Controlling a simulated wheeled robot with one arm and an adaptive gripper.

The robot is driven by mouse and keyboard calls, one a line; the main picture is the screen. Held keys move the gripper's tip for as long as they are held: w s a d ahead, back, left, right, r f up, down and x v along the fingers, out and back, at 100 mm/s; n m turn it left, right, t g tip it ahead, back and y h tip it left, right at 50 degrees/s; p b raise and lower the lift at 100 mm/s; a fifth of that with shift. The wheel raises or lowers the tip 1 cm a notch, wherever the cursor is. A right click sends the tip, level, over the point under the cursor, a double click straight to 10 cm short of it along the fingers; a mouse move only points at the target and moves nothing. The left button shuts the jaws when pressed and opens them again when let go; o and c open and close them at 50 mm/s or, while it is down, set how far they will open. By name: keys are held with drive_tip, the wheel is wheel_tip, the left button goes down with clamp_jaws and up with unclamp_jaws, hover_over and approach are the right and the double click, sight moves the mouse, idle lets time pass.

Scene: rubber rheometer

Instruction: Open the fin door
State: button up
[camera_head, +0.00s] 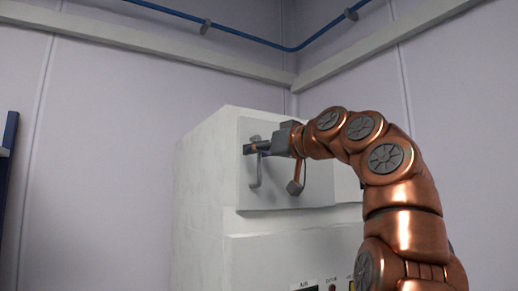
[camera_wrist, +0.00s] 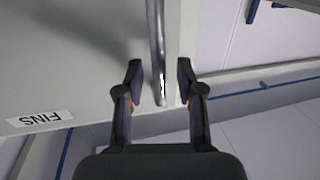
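The fin door is a flat grey panel (camera_head: 315,180) on the front of the white machine. It appears flush with the machine front in the head view. A metal bar handle (camera_head: 256,173) stands on it. In the wrist view the handle (camera_wrist: 156,45) runs down from the top edge to between my fingertips. My gripper (camera_head: 252,148) is at the upper part of the handle. Its fingers (camera_wrist: 160,82) are apart, one on each side of the bar, with a visible gap on both sides.
The white machine (camera_head: 200,190) stands near a room corner. Its lower front (camera_head: 265,255) carries small labelled controls (camera_head: 333,288). A blue pipe (camera_head: 250,36) runs along the wall above. A dark blue upright (camera_head: 9,135) stands at the far left. Space left of the machine looks clear.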

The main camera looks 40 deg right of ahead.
clamp_jaws()
idle(0.3)
idle(0.4)
